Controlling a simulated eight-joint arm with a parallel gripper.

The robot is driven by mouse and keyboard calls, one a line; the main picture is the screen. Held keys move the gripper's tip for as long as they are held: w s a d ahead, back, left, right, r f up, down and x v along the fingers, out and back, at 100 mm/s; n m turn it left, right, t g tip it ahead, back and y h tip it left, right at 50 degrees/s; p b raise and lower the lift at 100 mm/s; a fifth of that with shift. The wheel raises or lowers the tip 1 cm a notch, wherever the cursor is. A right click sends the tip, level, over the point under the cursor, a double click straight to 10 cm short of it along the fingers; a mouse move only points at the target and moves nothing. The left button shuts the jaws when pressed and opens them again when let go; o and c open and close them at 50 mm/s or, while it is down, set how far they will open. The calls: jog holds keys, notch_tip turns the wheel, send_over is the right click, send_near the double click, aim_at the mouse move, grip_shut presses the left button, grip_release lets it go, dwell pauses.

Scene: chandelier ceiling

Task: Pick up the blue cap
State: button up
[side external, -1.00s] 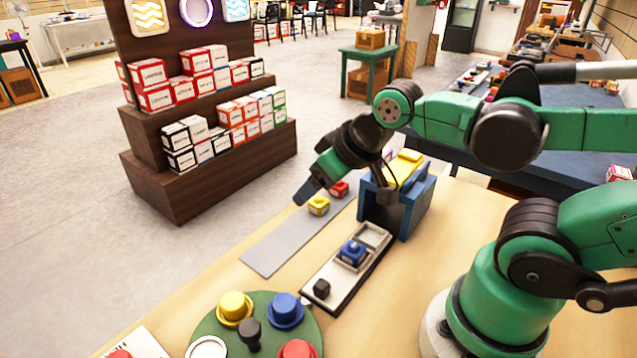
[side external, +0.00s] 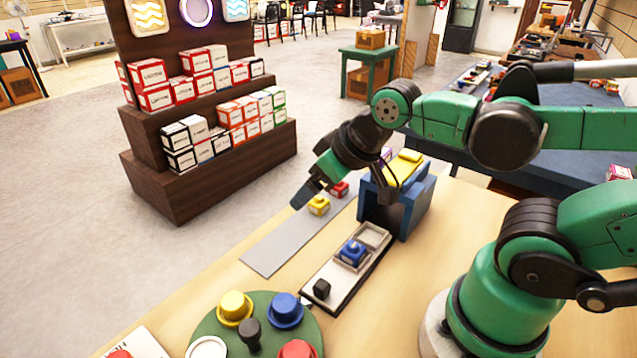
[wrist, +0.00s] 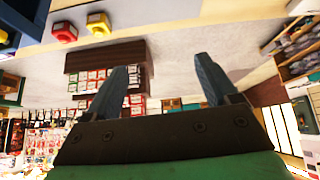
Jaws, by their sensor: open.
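A blue cap (side external: 286,309), round with a wider brim, sits on the green round tray (side external: 205,328) at the bottom of the side view. My gripper (side external: 303,195) is well above and beyond it, near the yellow block (side external: 319,205). In the wrist view my gripper (wrist: 162,80) has its two fingers spread with nothing between them. The blue cap is not in the wrist view. Another blue piece, a block with a knob (side external: 353,253), sits in a narrow tray (side external: 330,297).
The round tray also carries a yellow cap (side external: 235,307), a red cap (side external: 298,349), a white ring (side external: 206,347) and a dark knob (side external: 250,331). A red block (side external: 340,189) lies by the grey strip (side external: 272,250). A blue stand (side external: 418,205) is close to my wrist.

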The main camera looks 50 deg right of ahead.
jog(key=n, duration=0.2)
jog(key=n+g, duration=0.7)
jog(key=n, duration=2)
send_over(284, 303)
jog(key=f, duration=0.4)
jog(key=shift+w+d+f, duration=0.15)
jog(key=shift+d+f, duration=0.05)
jog(key=shift+a+f+n, duration=0.1)
jog(key=shift+a+n, duration=0.05)
jog(key=shift+n, duration=0.15)
jog(key=shift+a+f, duration=0.1)
jog(key=shift+f, duration=2.7)
